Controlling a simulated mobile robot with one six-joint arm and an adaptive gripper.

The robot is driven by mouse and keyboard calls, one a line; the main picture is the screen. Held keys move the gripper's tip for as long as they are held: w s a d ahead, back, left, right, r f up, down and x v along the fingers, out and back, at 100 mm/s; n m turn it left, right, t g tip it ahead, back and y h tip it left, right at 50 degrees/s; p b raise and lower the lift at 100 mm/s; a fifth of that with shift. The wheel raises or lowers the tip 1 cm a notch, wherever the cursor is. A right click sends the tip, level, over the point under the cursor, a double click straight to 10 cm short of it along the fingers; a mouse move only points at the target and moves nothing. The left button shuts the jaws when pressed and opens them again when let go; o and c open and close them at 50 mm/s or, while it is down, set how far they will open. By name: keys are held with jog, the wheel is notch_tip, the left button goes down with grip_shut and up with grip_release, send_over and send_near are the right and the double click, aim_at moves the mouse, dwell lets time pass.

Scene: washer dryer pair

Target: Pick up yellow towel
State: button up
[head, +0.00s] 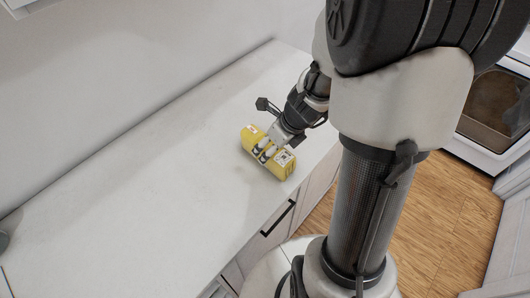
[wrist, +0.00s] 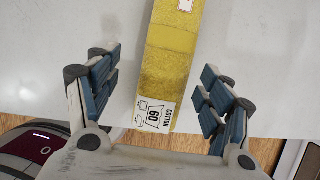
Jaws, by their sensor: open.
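The yellow towel (head: 270,154) is a rolled or folded block lying on the white countertop near its front edge. In the wrist view the towel (wrist: 170,60) runs lengthwise between the fingers, with a white label reading "COTTON 60" on its near end and part of another label at the top edge. My gripper (head: 264,151) is over the towel in the head view. In the wrist view my gripper (wrist: 160,90) is open, one finger on each side, with a gap between each finger and the towel. The towel's far end is cut off in the wrist view.
The white countertop (head: 130,190) is clear to the left of the towel. A drawer front with a dark handle (head: 278,218) is below the counter edge. Wooden floor (head: 440,205) and a white appliance with a dark window (head: 495,108) are at the right.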

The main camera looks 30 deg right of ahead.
jog(key=shift+b+x, duration=0.4)
jog(key=shift+x, duration=0.7)
jog(key=b+x, duration=0.2)
jog(key=x, duration=0.1)
jog(key=b+x, duration=0.1)
jog(key=x, duration=0.1)
jog(key=shift+w+d, duration=0.2)
jog(key=shift+d, duration=0.1)
jog(key=shift+r, duration=0.1)
jog(key=c, duration=1.4)
